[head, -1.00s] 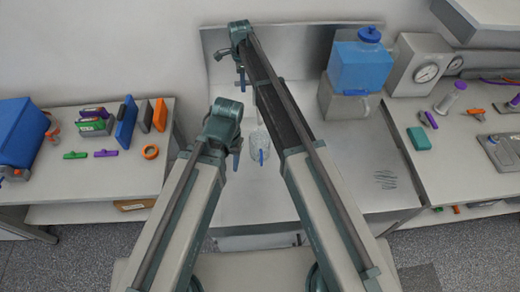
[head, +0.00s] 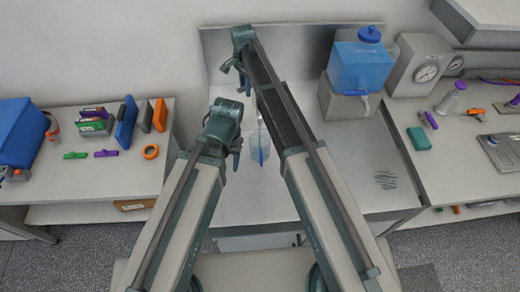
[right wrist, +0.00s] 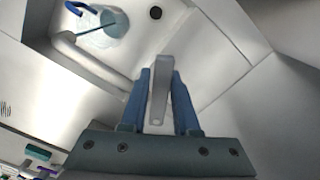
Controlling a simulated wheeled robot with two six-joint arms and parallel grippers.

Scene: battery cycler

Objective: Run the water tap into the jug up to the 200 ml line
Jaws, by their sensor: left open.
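The clear jug (head: 260,157) with a blue handle stands upright on the sink bench and holds some bluish water. A pale thin line, apparently the water stream, runs down above it. It also shows in the right wrist view (right wrist: 100,36); its 200 ml line is too small to read. The tap's grey lever (right wrist: 160,88) lies between the blue fingers of my right gripper (right wrist: 161,78), which look closed on it. In the head view my right gripper (head: 236,72) is at the back panel. My left gripper (head: 235,150) is open and empty, left of the jug.
A blue water container (head: 361,66) sits on a grey box at the back right. A gauge unit (head: 420,66) stands beside it. The left table (head: 125,180) holds several small coloured items. The bench right of the jug is mostly clear.

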